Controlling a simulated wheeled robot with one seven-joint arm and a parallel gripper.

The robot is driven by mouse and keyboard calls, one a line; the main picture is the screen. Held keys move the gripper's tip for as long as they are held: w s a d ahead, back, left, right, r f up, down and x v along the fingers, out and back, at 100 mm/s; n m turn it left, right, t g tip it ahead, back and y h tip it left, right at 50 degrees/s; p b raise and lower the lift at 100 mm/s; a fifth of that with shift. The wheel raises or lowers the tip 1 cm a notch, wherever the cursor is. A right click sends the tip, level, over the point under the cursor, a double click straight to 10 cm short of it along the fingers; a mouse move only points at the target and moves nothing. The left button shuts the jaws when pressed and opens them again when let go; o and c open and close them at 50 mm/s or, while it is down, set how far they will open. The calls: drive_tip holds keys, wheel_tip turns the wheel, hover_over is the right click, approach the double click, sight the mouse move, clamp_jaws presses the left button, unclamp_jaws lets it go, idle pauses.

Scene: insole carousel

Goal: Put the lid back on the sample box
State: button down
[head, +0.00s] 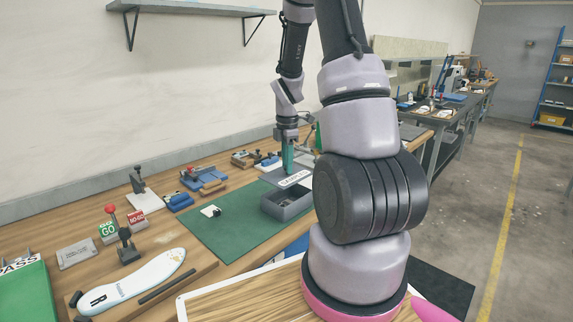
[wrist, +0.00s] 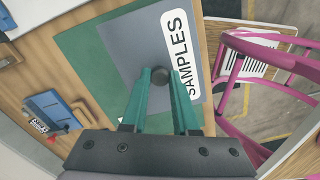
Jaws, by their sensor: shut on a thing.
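The sample box (head: 288,207) is a grey open-topped box standing on the green mat, its inside partly visible in the head view. The lid (head: 272,176) is a flat grey plate with a white SAMPLES label (head: 294,179). My gripper (head: 289,170) has teal fingers and is shut on the lid's dark round knob (wrist: 160,75). In the head view the lid appears behind the box's open top; its exact height is hard to tell. In the wrist view the lid (wrist: 128,48) fills the space ahead of the fingers, and I cannot make out the box there.
The green mat (head: 218,228) has bare room left of the box, with a small white-and-black item (head: 211,211) on it. Blue blocks and a clamp fixture (head: 203,180) stand further back left. A shoe insole (head: 133,282) lies at the front left. A shelf (head: 195,10) hangs above.

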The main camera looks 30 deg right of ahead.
sight(287, 179)
drive_tip(key=shift+f, duration=2.95)
drive_tip(key=shift+f, duration=0.15)
drive_tip(key=shift+c, duration=0.6)
unclamp_jaws()
drive_tip(key=shift+r, duration=3.5)
clamp_jaws()
